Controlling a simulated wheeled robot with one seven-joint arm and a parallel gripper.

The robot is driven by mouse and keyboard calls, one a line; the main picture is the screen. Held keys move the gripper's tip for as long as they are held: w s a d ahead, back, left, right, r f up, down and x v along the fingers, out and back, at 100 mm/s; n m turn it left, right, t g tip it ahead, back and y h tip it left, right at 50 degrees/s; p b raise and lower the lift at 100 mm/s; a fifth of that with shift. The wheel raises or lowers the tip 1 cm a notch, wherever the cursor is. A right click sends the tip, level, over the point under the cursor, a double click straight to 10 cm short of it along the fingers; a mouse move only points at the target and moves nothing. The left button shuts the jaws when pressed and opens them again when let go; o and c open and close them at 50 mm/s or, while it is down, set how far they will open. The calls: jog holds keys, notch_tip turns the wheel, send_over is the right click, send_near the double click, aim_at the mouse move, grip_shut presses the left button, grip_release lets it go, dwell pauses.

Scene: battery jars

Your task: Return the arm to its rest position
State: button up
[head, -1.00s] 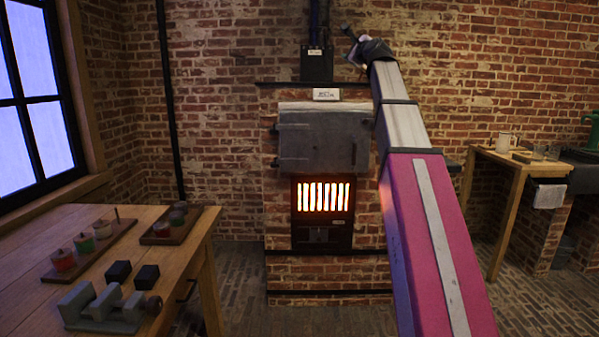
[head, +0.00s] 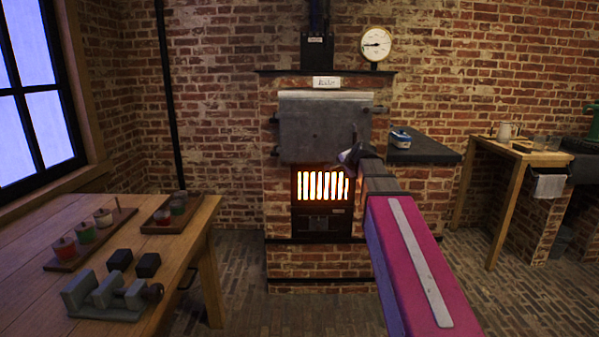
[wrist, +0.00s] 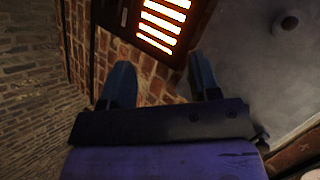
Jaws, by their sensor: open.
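My gripper (head: 351,150) is at the end of my pink and grey arm, in front of the brick furnace in the head view. It shows between the grey furnace door and the glowing grate. In the wrist view my gripper (wrist: 160,85) has its two fingers spread apart with nothing between them. Brick and the glowing grate (wrist: 163,20) lie beyond the fingers, and the grey door (wrist: 262,50) fills the right side. My arm hides part of the furnace's right side.
A wooden table (head: 40,290) at left holds jars on two dark boards, two black blocks and a grey vice (head: 110,297). A dark shelf (head: 432,150) right of the furnace carries a small blue and white object (head: 400,138). A wooden bench (head: 520,148) stands at right. Floor between is clear.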

jog(key=s+d+f+n+g+h, duration=0.1)
jog(key=s+f+n+g, duration=0.4)
jog(key=s+f, duration=0.9)
jog(key=s+d+f+n+g+h, duration=0.1)
jog(key=s+f+n+g, duration=0.3)
jog(key=s+f, duration=1.1)
notch_tip(320, 180, down, 6)
jog(key=shift+r+n+g+h, duration=0.15)
jog(key=shift+n+g+h, duration=0.25)
jog(key=shift+n+h, duration=0.4)
jog(key=shift+d, duration=0.1)
